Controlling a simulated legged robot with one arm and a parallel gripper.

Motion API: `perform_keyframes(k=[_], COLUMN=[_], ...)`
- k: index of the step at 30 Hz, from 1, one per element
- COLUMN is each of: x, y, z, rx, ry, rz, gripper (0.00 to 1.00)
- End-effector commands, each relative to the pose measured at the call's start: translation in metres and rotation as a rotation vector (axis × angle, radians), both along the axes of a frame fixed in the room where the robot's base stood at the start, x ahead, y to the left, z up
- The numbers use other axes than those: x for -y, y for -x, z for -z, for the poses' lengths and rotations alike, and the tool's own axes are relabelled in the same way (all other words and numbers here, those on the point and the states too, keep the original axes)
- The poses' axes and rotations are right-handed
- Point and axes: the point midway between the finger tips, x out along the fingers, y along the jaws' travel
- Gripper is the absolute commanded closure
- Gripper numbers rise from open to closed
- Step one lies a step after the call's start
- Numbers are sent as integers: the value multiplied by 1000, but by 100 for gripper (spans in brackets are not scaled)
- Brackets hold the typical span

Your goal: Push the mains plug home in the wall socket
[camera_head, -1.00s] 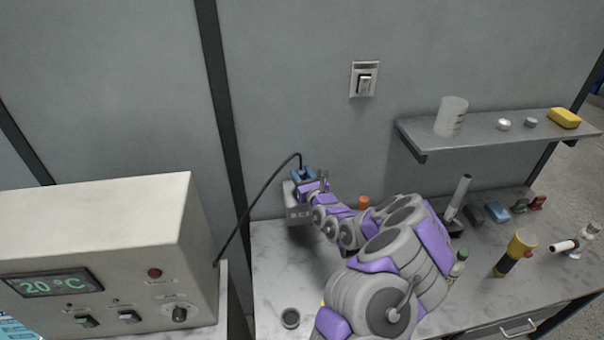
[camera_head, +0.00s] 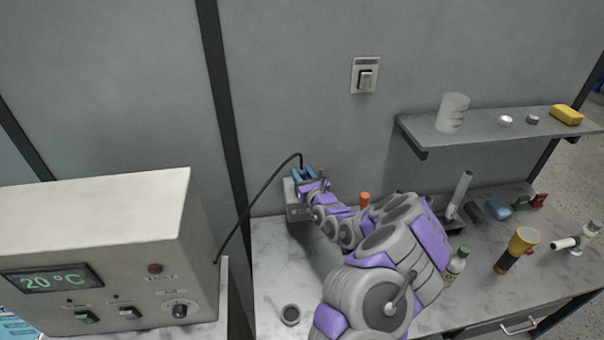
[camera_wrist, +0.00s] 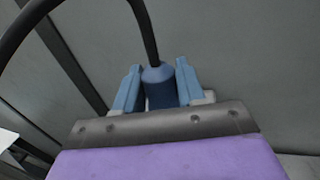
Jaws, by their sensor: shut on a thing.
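The mains plug (camera_wrist: 160,88) is a blue body with a thick black cable leaving its top in the wrist view. My gripper (camera_head: 306,174) is shut on it, with a pale blue finger on each side of the plug. In the head view the gripper is at a grey box (camera_head: 292,203) low against the wall, which looks like the wall socket. My arm and fingers hide most of the plug and the socket face. I cannot tell how deep the plug sits or whether it touches the socket.
The black cable (camera_head: 247,207) arches from the plug to a beige control unit (camera_head: 100,235) at left. A shelf (camera_head: 480,134) juts from the wall at right. A flashlight (camera_head: 516,252), a bottle (camera_head: 456,262) and other small items stand on the bench's right. A wall switch (camera_head: 366,76) is above.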

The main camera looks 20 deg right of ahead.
Motion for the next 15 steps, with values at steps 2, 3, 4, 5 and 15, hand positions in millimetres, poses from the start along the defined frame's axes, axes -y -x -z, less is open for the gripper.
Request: perform_keyframes(k=[2,3,4,5,15], x=[0,0,0,0,-1], y=[0,0,0,0,0], z=[2,3,4,5,13], rx=[0,0,0,0,-4], ry=[0,0,0,0,0], rz=[0,0,-1,0,-1], gripper=[92,92,92,92,59])
